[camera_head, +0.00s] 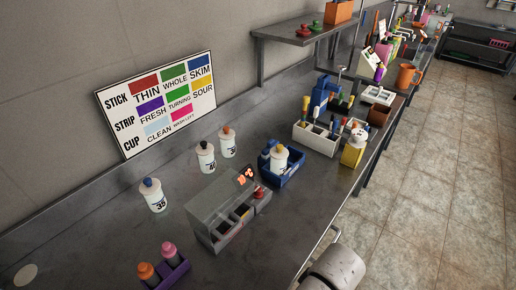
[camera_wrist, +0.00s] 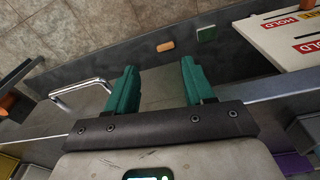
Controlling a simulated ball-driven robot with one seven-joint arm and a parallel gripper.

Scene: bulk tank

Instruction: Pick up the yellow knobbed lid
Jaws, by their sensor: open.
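A yellowish knob (camera_head: 279,149) tops a white bottle (camera_head: 279,162) standing in the blue tray (camera_head: 291,177) in the middle of the counter. I cannot tell for sure that this is the yellow knobbed lid. A yellow block-like holder (camera_head: 351,156) with a white rounded thing on top stands further right, near the counter's front edge. My gripper (camera_wrist: 158,82) shows in the wrist view with its two teal fingers wide apart and nothing between them. In the head view only my pale arm shows at the bottom, and the fingers are out of view.
White bottles (camera_head: 154,196) with coloured knobs stand left of a grey compartment box (camera_head: 222,215). A purple holder (camera_head: 170,274) is at front left. The wrist view shows a metal rail (camera_wrist: 82,88), a small orange block (camera_wrist: 165,46), a green square (camera_wrist: 207,34) and a white HOLD board (camera_wrist: 288,35).

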